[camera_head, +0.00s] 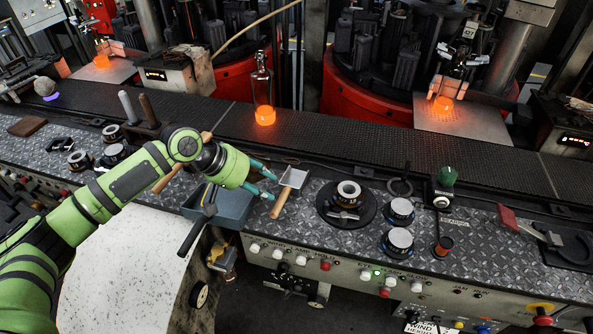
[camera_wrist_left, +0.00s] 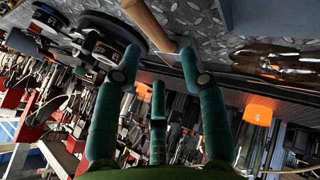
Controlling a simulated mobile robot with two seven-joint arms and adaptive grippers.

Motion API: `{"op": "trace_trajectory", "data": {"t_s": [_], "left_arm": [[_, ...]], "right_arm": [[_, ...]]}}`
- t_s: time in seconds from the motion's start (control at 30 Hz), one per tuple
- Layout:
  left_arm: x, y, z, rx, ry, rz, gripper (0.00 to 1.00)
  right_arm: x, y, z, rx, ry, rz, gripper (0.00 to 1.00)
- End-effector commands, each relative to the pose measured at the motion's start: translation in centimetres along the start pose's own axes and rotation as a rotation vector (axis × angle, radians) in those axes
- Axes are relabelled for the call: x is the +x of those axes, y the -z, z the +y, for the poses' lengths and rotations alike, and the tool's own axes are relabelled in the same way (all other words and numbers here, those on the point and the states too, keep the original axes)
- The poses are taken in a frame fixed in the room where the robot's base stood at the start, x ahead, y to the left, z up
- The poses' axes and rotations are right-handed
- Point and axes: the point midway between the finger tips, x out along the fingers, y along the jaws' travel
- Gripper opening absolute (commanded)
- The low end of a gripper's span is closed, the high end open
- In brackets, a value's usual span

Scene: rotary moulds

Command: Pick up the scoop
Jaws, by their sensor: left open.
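The scoop has a square metal pan (camera_head: 294,178) and a wooden handle (camera_head: 280,204). It lies on the diamond-plate counter, with the handle toward the front edge. My left gripper (camera_head: 271,184) is just left of the scoop in the head view, its teal fingers spread and pointing at it. In the left wrist view the wooden handle (camera_wrist_left: 149,26) shows beyond the open fingers (camera_wrist_left: 158,62), with nothing between them. The pan is mostly hidden there. I cannot tell whether a finger touches the scoop. My right gripper is not in view.
A blue-grey bin (camera_head: 232,208) with a dark-handled tool stands left of the scoop. A round black plate (camera_head: 346,217) with a ring and several gauges are to the right. A glowing bottle (camera_head: 263,90) stands on the dark conveyor (camera_head: 330,139) behind.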

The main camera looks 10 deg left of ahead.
Motion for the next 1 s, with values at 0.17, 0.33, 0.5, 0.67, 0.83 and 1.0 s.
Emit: {"op": "trace_trajectory", "data": {"t_s": [0.17,0.33,0.5,0.67,0.83,1.0], "left_arm": [[1.0,0.1,0.1,-0.005,-0.002,-0.001,0.42],[2.8,0.0,0.4,-0.005,-0.001,-0.002,0.42],[5.5,-0.1,0.5,-0.005,-0.001,-0.001,0.42],[6.9,-0.1,0.4,-0.003,0.0,0.0,0.42],[7.0,-0.1,0.3,-0.002,0.0,0.001,0.42],[7.0,-0.2,0.3,-0.002,0.0,0.001,0.0]], "right_arm": [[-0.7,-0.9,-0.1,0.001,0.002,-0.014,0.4],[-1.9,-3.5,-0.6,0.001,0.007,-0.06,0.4],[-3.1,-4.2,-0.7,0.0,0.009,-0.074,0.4],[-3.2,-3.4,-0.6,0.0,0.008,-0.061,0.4],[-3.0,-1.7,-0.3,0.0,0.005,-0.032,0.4],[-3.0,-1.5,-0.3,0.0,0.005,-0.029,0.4]]}}
